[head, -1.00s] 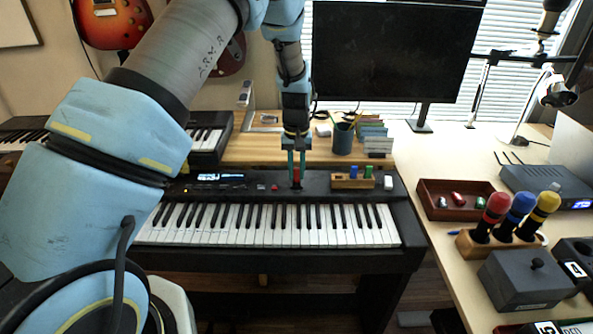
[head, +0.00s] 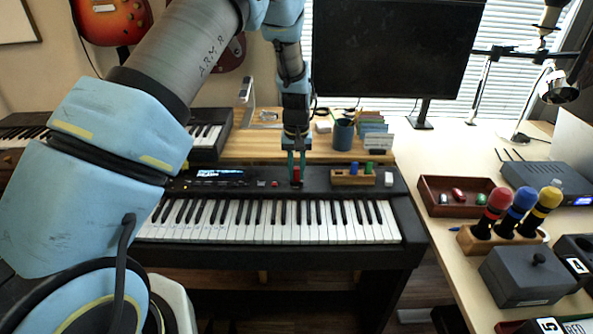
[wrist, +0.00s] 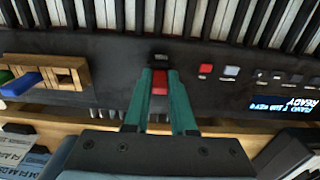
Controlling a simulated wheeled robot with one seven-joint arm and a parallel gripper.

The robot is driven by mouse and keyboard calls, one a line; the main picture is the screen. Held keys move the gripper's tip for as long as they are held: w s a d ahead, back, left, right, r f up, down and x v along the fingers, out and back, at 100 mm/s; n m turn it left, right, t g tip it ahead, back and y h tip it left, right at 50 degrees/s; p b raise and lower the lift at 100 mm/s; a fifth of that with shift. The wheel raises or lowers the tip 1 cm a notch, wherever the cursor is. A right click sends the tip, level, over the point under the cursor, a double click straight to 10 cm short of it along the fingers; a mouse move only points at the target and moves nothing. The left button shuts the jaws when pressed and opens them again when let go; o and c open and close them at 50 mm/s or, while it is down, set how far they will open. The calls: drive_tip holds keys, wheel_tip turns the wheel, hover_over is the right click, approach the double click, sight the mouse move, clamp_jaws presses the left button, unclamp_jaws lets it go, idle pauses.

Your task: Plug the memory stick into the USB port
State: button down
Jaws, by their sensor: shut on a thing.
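My gripper (head: 296,163) points down over the top panel of the black keyboard. It is shut on a red memory stick (head: 296,174), which also shows between the teal fingers in the wrist view (wrist: 160,83). In the wrist view, a small dark USB port housing (wrist: 159,57) on the panel lies right at the far end of the stick. The stick lines up with it closely. I cannot tell whether its tip is inside the port or just outside it.
A wooden holder (wrist: 71,73) on the panel carries a blue stick (wrist: 22,84) and a green stick (wrist: 5,77) and has an empty slot. A white block (head: 388,180) stands beside it. Red and grey buttons and a lit display (wrist: 285,108) are on the other side.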

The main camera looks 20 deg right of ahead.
drive_tip(key=shift+f, duration=0.1)
drive_tip(key=c, duration=0.7)
unclamp_jaws()
drive_tip(key=shift+o, duration=0.2)
wheel_tip(320, 180, up, 11)
drive_tip(key=shift+f+b, duration=0.15)
drive_tip(key=shift+b, duration=1.1)
wheel_tip(320, 180, up, 6)
drive_tip(key=p, duration=0.4)
drive_tip(key=shift+p, duration=0.3)
drive_tip(key=shift+a, duration=0.1)
